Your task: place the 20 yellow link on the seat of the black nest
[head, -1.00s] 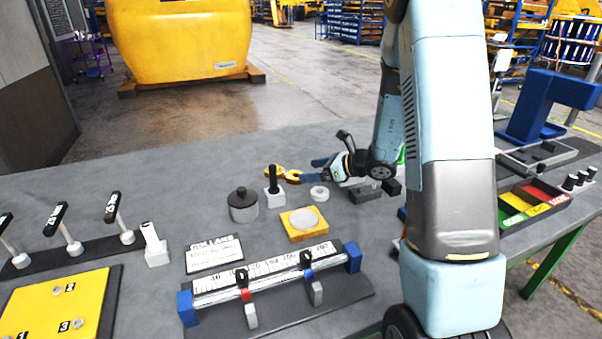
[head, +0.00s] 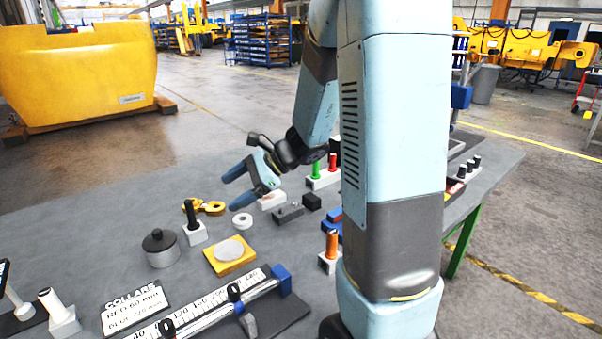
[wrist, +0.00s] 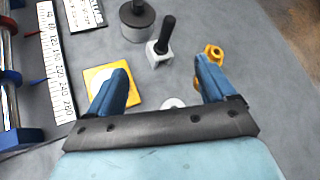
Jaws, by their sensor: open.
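The yellow link (head: 214,208) lies just behind the black nest and partly hidden by it in the head view. In the wrist view the link (wrist: 214,53) is right of the nest, apart from its block and partly covered by a finger. The black nest (head: 195,236) is a white block with an upright black post; it also shows in the wrist view (wrist: 155,55). No link shows around its post. My gripper (head: 240,187) is open and empty, above the table to the right of the link. Its fingers (wrist: 163,72) spread wide in the wrist view. The number on the link is unreadable.
A lidded grey pot (head: 160,250), a yellow plate with a grey disc (head: 222,268) and a white ring (head: 242,221) stand near. Green and red posts (head: 322,178) and an orange post (head: 330,254) are right. A ruler fixture (head: 215,310) lies in front. The back-left table is clear.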

